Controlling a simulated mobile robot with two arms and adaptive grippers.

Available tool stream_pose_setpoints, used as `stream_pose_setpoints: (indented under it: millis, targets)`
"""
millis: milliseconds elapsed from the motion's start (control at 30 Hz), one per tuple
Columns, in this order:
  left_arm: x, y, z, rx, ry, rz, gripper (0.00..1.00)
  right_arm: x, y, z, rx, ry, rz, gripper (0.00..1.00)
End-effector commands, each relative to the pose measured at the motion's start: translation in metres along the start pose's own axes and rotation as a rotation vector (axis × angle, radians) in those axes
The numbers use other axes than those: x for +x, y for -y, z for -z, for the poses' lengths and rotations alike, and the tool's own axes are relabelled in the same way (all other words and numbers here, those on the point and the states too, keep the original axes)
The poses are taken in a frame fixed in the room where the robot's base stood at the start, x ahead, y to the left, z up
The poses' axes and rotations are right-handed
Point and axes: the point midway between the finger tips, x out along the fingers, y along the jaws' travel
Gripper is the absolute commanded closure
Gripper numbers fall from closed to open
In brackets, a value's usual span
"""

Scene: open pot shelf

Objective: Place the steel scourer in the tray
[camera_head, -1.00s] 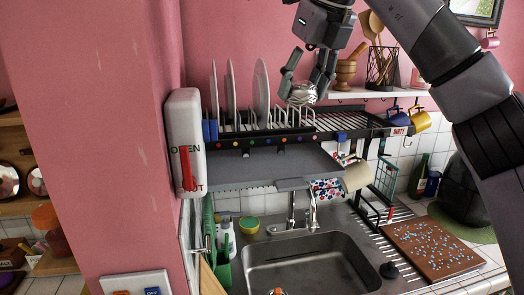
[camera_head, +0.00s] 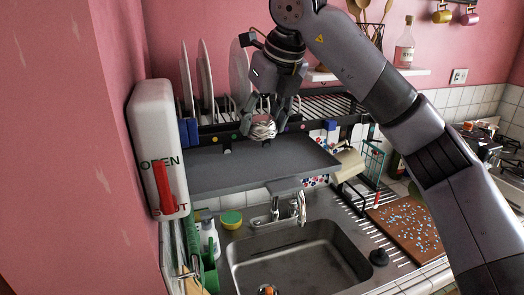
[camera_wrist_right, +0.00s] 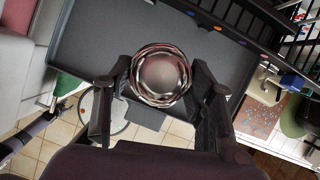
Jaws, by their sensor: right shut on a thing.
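The steel scourer (camera_head: 264,130) is a shiny, round, coiled metal pad. My right gripper (camera_head: 265,115) is shut on it and holds it in front of the dish rack, above the grey tray (camera_head: 235,165). In the right wrist view the scourer (camera_wrist_right: 161,75) sits between the two fingers of my right gripper (camera_wrist_right: 160,90), with the flat dark tray (camera_wrist_right: 100,40) below it. The tray hangs under the rack and looks empty.
The black dish rack (camera_head: 320,105) with upright white plates (camera_head: 204,80) stands just behind the tray. The steel sink (camera_head: 295,265) and tap (camera_head: 300,205) are below. A brown speckled board (camera_head: 408,232) lies at the right.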

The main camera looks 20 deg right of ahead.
Motion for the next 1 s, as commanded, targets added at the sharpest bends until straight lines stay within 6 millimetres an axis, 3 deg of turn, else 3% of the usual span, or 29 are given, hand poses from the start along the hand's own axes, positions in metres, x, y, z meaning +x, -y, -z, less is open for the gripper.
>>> stream_pose_setpoints:
  millis: [100,333,600,967,1000]
  targets:
    - [-0.009,0.002,0.011,0.0,-0.014,0.002,0.6,0.021,0.001,0.01,-0.001,-0.002,0.0,0.72]
    - [-0.014,0.006,0.039,-0.001,-0.058,0.007,0.6,0.04,0.0,0.018,0.0,-0.001,0.0,0.72]
    - [-0.024,0.005,0.027,-0.003,-0.039,0.006,0.6,0.069,0.001,0.031,0.001,0.0,0.0,0.72]
    - [-0.018,0.004,0.022,-0.004,-0.03,0.005,0.6,0.075,0.001,0.033,0.0,0.001,0.0,0.72]
    - [-0.02,0.004,0.022,-0.004,-0.03,0.005,0.6,0.073,0.0,0.033,0.0,0.001,0.0,0.47]
